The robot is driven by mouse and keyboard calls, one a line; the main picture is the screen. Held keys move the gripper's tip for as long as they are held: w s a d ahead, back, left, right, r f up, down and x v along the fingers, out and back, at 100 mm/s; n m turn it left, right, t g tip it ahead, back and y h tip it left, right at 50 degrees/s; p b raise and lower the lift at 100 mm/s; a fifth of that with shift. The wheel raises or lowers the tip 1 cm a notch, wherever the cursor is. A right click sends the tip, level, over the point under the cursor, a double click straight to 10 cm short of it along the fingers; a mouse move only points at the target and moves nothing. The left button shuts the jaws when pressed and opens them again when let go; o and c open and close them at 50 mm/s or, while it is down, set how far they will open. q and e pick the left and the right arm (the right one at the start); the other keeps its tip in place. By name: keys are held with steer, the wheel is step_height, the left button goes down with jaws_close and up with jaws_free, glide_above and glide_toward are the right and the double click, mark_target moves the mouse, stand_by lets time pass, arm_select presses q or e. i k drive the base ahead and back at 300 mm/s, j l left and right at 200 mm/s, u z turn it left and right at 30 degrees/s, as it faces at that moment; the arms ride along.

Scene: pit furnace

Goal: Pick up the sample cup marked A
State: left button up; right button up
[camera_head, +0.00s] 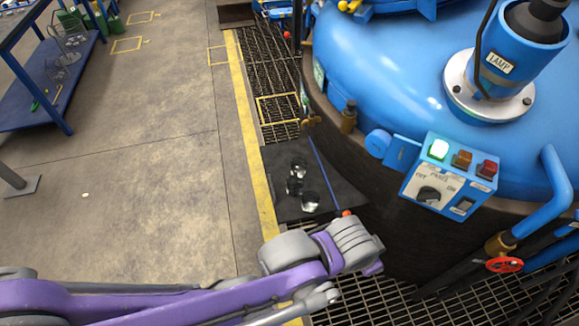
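Several small cups, dark and clear-looking, stand close together on a dark mat (275,160) beside the furnace. I make out a rear cup (298,167), a middle cup (293,186) and a front cup (309,201). No letters are legible on them, so I cannot tell which is A. My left arm, purple and grey, comes in from the left, and its end (352,245) is in front of and right of the cups, apart from them. Its fingers are hidden or cannot be made out. My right gripper is not in view.
The blue furnace lid (400,65) and control box (450,175) with a lit green lamp bound the right side. A thin blue rod (323,170) runs along the mat's right. Grating (270,75) lies behind. Open concrete floor (150,190) is left of the yellow line.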

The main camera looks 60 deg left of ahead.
mark_target(299, 164)
steer(key=u, duration=2.2)
steer(key=i+u, duration=0.4)
steer(key=i, duration=0.3)
